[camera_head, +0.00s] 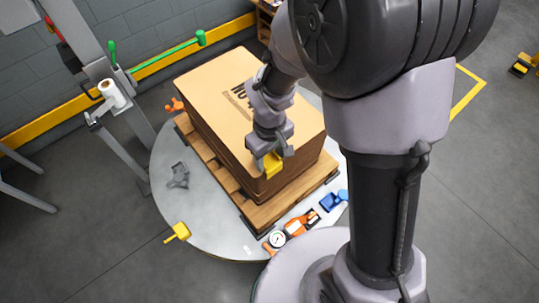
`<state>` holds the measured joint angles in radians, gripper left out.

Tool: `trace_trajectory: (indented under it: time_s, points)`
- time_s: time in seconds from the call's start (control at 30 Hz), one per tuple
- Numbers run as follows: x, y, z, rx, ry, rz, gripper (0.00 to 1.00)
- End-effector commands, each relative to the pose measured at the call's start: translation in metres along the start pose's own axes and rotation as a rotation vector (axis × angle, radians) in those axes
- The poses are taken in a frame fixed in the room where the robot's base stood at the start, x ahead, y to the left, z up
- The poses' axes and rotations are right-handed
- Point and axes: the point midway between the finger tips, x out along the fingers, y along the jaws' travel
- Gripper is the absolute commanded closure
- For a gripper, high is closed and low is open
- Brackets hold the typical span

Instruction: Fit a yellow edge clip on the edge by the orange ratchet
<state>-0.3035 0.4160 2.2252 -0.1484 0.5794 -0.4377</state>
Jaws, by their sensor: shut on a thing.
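My gripper (268,155) is shut on a yellow edge clip (272,166). It holds the clip at the near edge of the brown stack (215,85), just in front of its side face. I cannot tell whether the clip touches the stack. An orange tool (296,227) lies on the round grey turntable (180,215) in front of the stack, beside a white-faced gauge (277,239). A smaller orange thing (174,105) is at the stack's far left corner. I cannot tell for sure which is the ratchet. Another yellow clip-like piece (178,232) is at the turntable's front left rim.
The stack rests on a wooden pallet (256,213). A blue item (328,203) lies right of the orange tool, and a grey bracket-like part (178,175) lies left of the pallet. A post with a white roll (112,93) stands at the left. The turntable's front left is mostly clear.

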Motion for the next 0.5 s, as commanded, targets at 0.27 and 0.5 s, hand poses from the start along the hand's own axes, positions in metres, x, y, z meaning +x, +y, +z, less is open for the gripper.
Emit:
trace_trajectory:
  time_s: [0.27,0.5]
  points:
    - [0.0016,0.0000,0.0000,0.000,0.000,0.000,0.85]
    - [0.0041,0.0000,0.0000,0.000,0.000,0.000,0.85]
